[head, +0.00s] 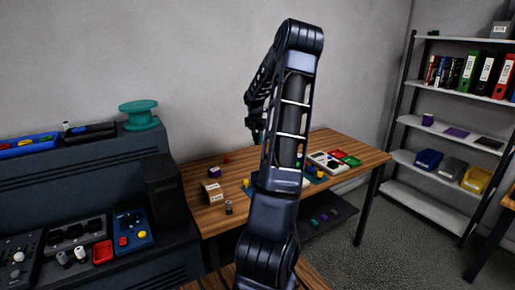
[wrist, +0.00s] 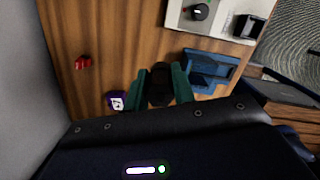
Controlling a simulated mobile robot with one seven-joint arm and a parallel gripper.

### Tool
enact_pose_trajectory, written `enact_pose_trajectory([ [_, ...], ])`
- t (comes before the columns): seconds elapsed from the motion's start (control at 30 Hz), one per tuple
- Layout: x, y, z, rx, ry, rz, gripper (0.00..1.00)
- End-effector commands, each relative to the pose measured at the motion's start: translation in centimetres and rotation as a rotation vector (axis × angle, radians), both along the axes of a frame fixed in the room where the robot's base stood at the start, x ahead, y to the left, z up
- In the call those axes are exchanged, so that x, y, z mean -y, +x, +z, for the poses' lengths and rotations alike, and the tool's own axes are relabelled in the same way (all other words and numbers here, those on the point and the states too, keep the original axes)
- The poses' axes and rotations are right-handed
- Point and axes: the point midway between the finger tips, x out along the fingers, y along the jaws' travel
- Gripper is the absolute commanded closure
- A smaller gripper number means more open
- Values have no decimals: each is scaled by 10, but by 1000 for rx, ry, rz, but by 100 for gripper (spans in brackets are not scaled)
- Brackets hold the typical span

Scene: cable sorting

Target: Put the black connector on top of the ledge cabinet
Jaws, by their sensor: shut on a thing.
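My gripper (wrist: 160,74) has teal fingers and is shut on a dark block, seemingly the black connector (wrist: 159,91), above the wooden table in the wrist view. In the head view my arm hides most of the gripper and the connector. How far they are above the table is hard to tell. The dark ledge cabinet (head: 95,157) stands at the left in the head view, away from my gripper. Its upper ledge carries a blue tray, a black tray and a teal spool.
A teal spool (head: 140,116) and a blue tray (head: 30,146) take up parts of the ledge. The wooden table (head: 208,222) holds a small box (head: 212,191), a purple block (wrist: 116,101), a red piece (wrist: 82,62) and a blue tray (wrist: 208,84). Shelving (head: 440,118) stands at the right.

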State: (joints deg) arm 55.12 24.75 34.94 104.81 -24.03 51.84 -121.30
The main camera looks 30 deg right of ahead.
Motion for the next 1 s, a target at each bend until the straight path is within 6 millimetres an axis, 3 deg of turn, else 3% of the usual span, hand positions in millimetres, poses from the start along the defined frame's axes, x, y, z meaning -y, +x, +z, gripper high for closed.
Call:
enact_pose_trajectory([
  [0.2, 0, 0, 13, -1, 0, 0, 98],
  [0.47, -11, 5, 8, -1, 0, -57, 98],
  [1.0, -105, 39, -43, -3, 0, -619, 98],
])
